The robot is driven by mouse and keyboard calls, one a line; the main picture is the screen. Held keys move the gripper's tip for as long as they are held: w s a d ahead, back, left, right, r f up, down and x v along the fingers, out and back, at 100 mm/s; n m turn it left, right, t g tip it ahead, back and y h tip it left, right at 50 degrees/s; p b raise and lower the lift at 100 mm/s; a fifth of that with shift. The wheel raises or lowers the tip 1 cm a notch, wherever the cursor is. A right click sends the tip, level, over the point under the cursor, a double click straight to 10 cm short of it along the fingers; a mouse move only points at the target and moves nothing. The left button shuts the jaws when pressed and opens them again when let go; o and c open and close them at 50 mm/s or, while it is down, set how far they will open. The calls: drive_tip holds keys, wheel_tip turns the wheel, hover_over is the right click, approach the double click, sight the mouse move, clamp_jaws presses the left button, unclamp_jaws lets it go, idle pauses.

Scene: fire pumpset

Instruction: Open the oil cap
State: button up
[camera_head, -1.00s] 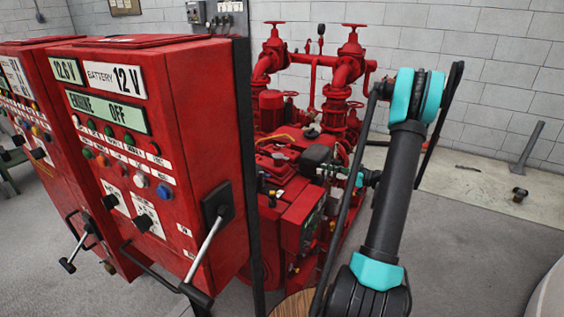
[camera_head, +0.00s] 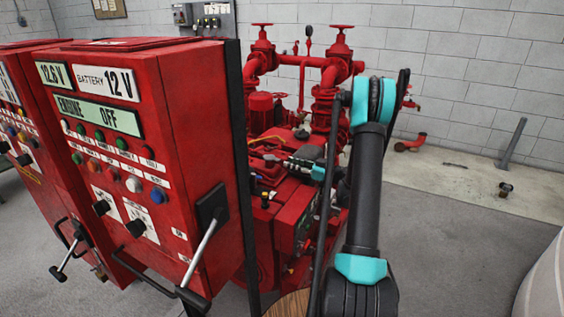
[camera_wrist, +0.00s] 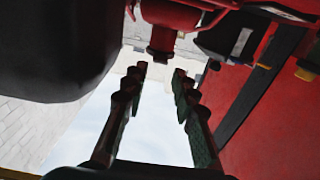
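My gripper (camera_head: 274,159) is small in the head view, reaching left over the top of the red engine (camera_head: 295,200). In the wrist view, its two dark fingers (camera_wrist: 158,85) stand apart with nothing between them. A red fitting with a short downward stub (camera_wrist: 163,38) shows just beyond the fingertips, apart from them. I cannot make out the oil cap for certain in either view.
A red control cabinet (camera_head: 150,150) with levers stands left of the engine. Red valves and pipes (camera_head: 330,75) rise behind it. In the wrist view, a large dark shape (camera_wrist: 50,45) fills the upper left and a red panel (camera_wrist: 270,120) the right.

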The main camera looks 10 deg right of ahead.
sight(275, 158)
drive_tip(key=shift+x, duration=2.45)
clamp_jaws()
